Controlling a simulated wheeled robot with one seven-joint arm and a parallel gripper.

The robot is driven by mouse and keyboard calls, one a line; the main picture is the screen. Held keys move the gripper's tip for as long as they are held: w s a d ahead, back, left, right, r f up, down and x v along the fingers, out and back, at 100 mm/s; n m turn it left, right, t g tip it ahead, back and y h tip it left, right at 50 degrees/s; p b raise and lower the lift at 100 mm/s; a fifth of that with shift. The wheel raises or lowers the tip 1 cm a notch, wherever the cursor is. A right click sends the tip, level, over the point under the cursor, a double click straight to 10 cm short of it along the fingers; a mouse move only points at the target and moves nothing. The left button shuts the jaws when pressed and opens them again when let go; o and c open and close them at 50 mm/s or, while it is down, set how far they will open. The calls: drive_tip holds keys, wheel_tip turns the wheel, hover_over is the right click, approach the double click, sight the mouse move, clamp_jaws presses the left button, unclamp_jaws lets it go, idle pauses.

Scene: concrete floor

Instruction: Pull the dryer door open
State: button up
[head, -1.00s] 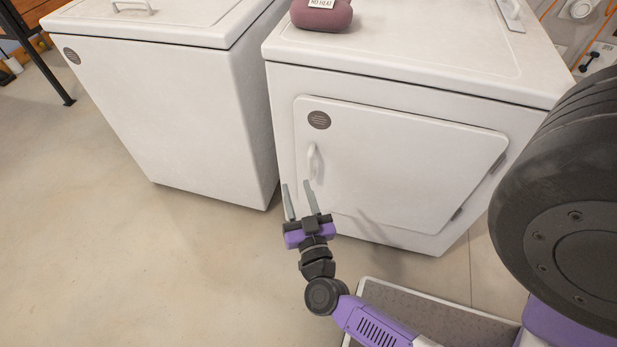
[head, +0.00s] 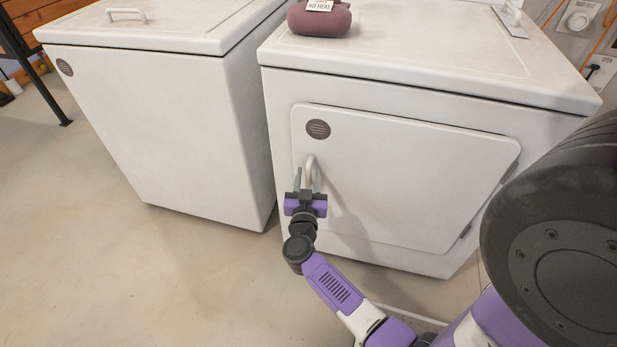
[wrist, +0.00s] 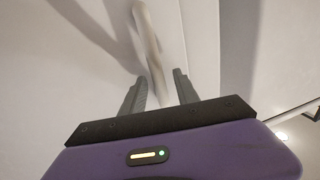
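The dryer door (head: 420,180) is a white panel with a round dark badge, on the front of the right-hand white machine. It looks closed, flush with the front. Its white upright bar handle (head: 311,165) is near the door's left edge. My gripper (head: 306,180) is at the handle, with its grey fingers open. In the wrist view the handle (wrist: 148,40) runs between the two fingertips (wrist: 159,78), with a gap visible beside it. Whether a finger touches it, I cannot tell.
A second white machine (head: 170,120) stands to the left, with a handle on its lid. A dark red object (head: 320,22) with a "NO HEAT" label sits on the dryer top (head: 430,50). Bare concrete floor (head: 110,260) lies at the left and front.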

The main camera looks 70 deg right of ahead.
drive_tip(key=shift+d, duration=0.25)
clamp_jaws()
idle(1.4)
